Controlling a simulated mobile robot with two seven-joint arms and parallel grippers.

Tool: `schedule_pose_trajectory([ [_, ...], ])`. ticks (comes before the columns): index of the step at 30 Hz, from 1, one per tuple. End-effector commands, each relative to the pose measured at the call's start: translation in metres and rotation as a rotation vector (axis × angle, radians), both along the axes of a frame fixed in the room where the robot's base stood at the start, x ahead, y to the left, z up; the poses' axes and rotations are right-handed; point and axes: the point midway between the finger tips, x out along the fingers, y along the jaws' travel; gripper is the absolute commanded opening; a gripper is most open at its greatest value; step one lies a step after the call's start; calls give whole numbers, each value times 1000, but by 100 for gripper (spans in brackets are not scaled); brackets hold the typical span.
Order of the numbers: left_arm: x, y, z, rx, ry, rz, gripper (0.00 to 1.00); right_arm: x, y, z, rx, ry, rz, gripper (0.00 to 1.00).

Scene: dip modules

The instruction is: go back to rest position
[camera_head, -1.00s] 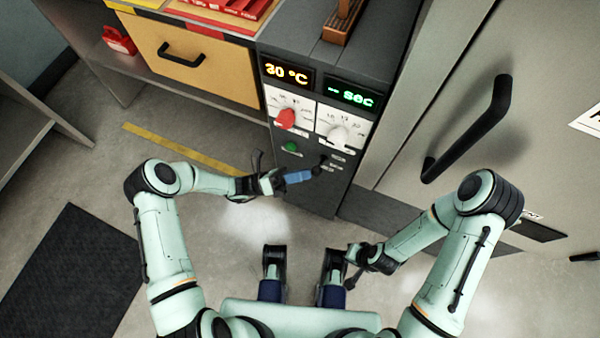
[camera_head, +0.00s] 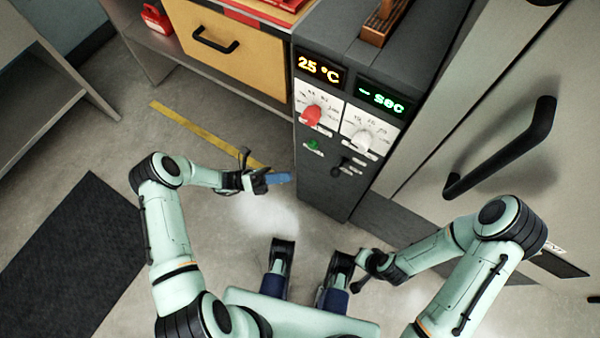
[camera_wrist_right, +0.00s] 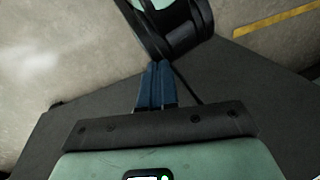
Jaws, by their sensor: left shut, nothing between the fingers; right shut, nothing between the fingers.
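My left gripper (camera_head: 279,178) is shut and empty, its blue fingers in the air to the left of the grey control unit (camera_head: 325,187). A clear gap separates it from the unit's front. My right gripper is low in front of my base, below the unit. Its blue fingers (camera_wrist_right: 157,80) are together with nothing between them in the right wrist view, pointing toward a dark and pale green part of my own body. In the head view its fingertips are hard to make out.
A large door handle (camera_head: 505,150) juts out at right. A yellow-fronted drawer (camera_head: 212,45) is at back left. Floor around my left forearm is clear.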

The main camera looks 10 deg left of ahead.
Motion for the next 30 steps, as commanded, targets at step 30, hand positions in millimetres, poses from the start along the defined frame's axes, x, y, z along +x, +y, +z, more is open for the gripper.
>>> schedule_pose_trajectory([
  [30,5,16,116,3,-36,0,0,-77,26,102,84,231,78,0],
])
